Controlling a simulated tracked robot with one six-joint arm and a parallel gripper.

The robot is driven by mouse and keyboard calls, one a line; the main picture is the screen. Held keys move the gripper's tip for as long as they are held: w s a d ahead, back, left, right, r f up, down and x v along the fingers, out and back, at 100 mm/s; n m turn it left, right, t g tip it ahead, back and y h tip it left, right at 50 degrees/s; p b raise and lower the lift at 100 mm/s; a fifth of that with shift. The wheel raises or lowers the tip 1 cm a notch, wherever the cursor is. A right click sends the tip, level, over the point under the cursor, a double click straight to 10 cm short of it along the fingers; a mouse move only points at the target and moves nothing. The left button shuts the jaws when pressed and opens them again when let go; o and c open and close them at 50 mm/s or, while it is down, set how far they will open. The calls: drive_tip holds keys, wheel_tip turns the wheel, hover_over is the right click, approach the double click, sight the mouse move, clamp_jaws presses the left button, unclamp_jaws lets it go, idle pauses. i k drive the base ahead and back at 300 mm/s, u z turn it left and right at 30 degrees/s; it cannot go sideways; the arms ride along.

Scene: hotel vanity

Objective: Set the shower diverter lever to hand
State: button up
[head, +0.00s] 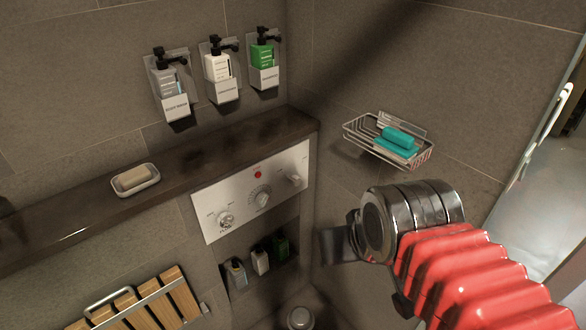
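A pale shower control panel (243,203) is set in the wall below the dark ledge. It carries a left knob (226,220), a round middle dial (262,198) and a right control (294,180) that looks like a small lever. The labels are too small to read, so I cannot tell for sure which control is the diverter lever or where it is set. My gripper (338,245) is right of and below the panel, apart from it. Only a dark finger part shows beside the metal wrist, so its opening is hidden.
A wire basket (390,143) with teal items sticks out from the right wall above my arm. A ledge (210,165) with a soap dish (136,181) runs above the panel. Bottles stand in a niche (290,223) below. A slatted wooden seat (150,300) is lower left.

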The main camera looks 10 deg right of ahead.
sight(295, 181)
drive_tip(key=i, duration=0.4)
drive_tip(key=z, duration=0.1)
drive_tip(key=k, duration=0.55)
drive_tip(key=u, duration=0.75)
drive_tip(key=i, duration=0.45)
drive_tip(key=u, duration=0.15)
